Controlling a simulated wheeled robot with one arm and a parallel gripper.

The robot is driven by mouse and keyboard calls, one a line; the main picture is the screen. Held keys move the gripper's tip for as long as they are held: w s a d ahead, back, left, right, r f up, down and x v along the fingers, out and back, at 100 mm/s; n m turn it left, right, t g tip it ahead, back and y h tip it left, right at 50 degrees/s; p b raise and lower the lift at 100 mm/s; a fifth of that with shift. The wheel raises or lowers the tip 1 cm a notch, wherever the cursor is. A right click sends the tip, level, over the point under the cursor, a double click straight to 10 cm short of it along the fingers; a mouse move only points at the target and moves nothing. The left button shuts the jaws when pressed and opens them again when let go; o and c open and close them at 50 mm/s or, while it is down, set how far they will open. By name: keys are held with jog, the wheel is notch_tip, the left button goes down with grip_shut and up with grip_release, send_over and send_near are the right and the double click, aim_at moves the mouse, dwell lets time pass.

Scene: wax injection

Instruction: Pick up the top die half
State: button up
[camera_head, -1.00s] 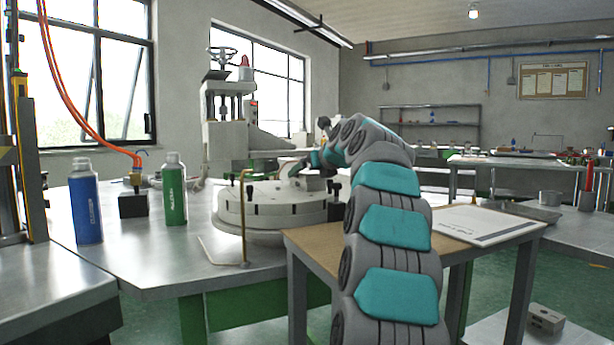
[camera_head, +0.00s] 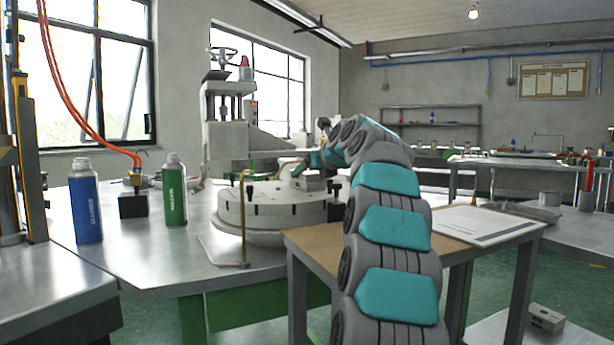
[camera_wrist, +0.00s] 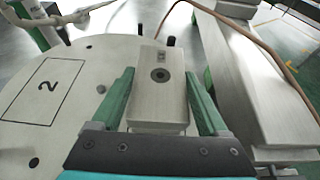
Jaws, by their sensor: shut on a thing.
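The top die half (camera_wrist: 158,98) is a pale grey rectangular metal block with a round dark hole and small markings on its upper face. My gripper (camera_wrist: 160,78) has its green fingers along the block's two long sides and is shut on it. In the head view the block (camera_head: 314,184) shows small at the rear right of the round turntable (camera_head: 270,211), with my gripper (camera_head: 300,171) at it. I cannot tell whether the block rests on something or is lifted. A lower die half is not distinguishable beneath it.
Dark pegs (camera_wrist: 170,41) stand close beyond the block. A plate area marked "2" (camera_wrist: 46,88) lies on the turntable at left. Blue (camera_head: 86,205) and green (camera_head: 174,194) bottles stand left. A wooden-topped table (camera_head: 325,240) with a paper sheet (camera_head: 472,224) is at right.

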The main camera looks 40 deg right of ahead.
jog(key=shift+c, duration=0.6)
jog(key=shift+r, duration=0.15)
